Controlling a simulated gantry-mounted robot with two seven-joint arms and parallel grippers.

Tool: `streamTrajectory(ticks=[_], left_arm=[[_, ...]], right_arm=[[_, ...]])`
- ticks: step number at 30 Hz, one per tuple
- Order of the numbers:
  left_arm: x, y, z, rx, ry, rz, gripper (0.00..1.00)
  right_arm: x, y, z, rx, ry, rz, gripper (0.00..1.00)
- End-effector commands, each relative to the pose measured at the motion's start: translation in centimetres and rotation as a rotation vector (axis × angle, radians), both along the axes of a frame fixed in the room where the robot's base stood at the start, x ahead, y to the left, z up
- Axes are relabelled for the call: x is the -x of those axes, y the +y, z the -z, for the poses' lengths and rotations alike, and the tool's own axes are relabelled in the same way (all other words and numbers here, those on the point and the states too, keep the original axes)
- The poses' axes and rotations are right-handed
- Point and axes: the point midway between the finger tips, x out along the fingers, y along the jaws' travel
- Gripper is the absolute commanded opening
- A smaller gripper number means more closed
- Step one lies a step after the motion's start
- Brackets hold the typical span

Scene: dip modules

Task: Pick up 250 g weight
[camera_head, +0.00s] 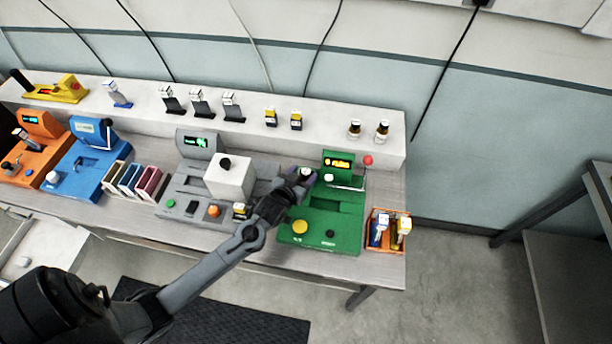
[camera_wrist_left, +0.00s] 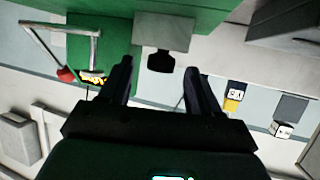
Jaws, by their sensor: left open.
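I cannot read a label that marks the 250 g weight. In the left wrist view, a small grey block (camera_wrist_left: 165,28) with a dark knob (camera_wrist_left: 160,61) stands at the green machine; it may be the weight. My left gripper (camera_wrist_left: 157,70) is open, with its two dark fingers on either side of the knob in the picture; I cannot tell whether they touch it. My right gripper is not in view.
A white cube (camera_head: 230,181) with a black knob stands on the grey machine (camera_head: 178,206), left of my gripper. An orange bin (camera_head: 384,244) stands right of the green machine. Blue (camera_head: 84,182) and orange (camera_head: 32,158) machines stand at the left. A white shelf (camera_head: 330,129) runs behind.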

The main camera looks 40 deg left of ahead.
Motion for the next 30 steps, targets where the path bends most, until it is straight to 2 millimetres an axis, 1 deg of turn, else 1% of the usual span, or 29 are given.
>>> streamTrajectory(ticks=[1,4,12,14,24,25,30], left_arm=[[-0.51,0.14,0.24,-0.001,0.000,-0.001,0.63],[-1.08,0.25,0.46,-0.001,0.000,0.000,0.63],[-1.21,0.28,0.59,0.000,0.001,0.001,0.63],[-1.20,0.28,0.58,0.000,0.001,0.001,0.54],[-1.18,0.27,0.57,0.000,0.001,0.001,0.01],[-1.18,0.27,0.57,0.000,0.001,0.001,0.00],[-1.23,0.27,0.47,0.000,-0.002,0.001,0.00]], right_arm=[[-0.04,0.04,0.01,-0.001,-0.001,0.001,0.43],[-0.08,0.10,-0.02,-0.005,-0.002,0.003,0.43],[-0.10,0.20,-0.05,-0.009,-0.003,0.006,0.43],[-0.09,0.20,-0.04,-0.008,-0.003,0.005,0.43],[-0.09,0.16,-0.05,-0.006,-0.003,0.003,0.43],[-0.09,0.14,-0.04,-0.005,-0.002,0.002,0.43],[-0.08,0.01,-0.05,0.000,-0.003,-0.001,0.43]])
